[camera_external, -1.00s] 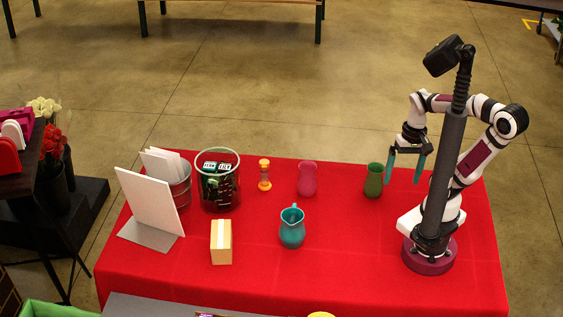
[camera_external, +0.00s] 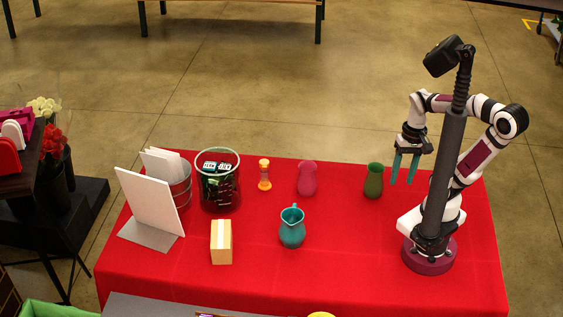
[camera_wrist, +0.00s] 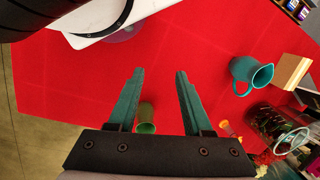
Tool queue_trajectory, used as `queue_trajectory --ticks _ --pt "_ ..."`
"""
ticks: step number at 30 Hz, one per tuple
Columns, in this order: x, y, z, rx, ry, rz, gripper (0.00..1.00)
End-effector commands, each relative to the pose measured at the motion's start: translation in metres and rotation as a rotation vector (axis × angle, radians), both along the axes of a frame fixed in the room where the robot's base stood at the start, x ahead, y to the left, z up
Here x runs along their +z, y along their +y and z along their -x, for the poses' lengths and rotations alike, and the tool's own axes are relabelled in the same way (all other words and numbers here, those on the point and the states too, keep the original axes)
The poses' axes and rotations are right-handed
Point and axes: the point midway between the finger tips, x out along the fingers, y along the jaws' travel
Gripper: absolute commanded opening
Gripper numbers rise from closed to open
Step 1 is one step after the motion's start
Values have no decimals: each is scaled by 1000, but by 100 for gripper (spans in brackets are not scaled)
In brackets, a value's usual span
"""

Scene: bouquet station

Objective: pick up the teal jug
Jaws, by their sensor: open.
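The teal jug (camera_external: 292,229) stands upright near the middle of the red table, with its handle at the top. It also shows in the wrist view (camera_wrist: 246,70), to the right of my fingers. My gripper (camera_external: 403,183) has teal fingers pointing down and is open and empty. It is above the table's right side, well to the right of the jug and apart from it. In the wrist view its fingers (camera_wrist: 159,74) are spread with red cloth between them.
A green vase (camera_external: 374,181) stands just left of my gripper. The cloth right of the jug is clear.

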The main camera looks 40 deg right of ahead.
Motion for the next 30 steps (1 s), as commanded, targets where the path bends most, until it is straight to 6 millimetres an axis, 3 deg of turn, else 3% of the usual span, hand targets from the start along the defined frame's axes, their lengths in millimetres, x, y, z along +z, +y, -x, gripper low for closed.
queue_trajectory --ticks 8,10,11,13,15,17,18,20,21,24,27,30 --pt "-1 -1 -2 5 -3 6 47" --pt "-8 -9 -17 53 -33 51 47" --pt "-14 -15 -30 93 -60 87 47" --pt "-32 -28 -75 245 -161 192 47" --pt "-54 -23 -132 462 -307 276 47" --pt "-74 -1 -176 665 -447 297 47" --pt "-87 23 -199 798 -542 283 47" --pt "-106 65 -218 978 -673 224 47" --pt "-117 93 -223 1081 -750 170 47" --pt "-133 144 -217 1241 -885 41 47" --pt "-138 168 -210 1308 -949 -33 47" --pt "-145 178 -210 1328 -967 -57 47"
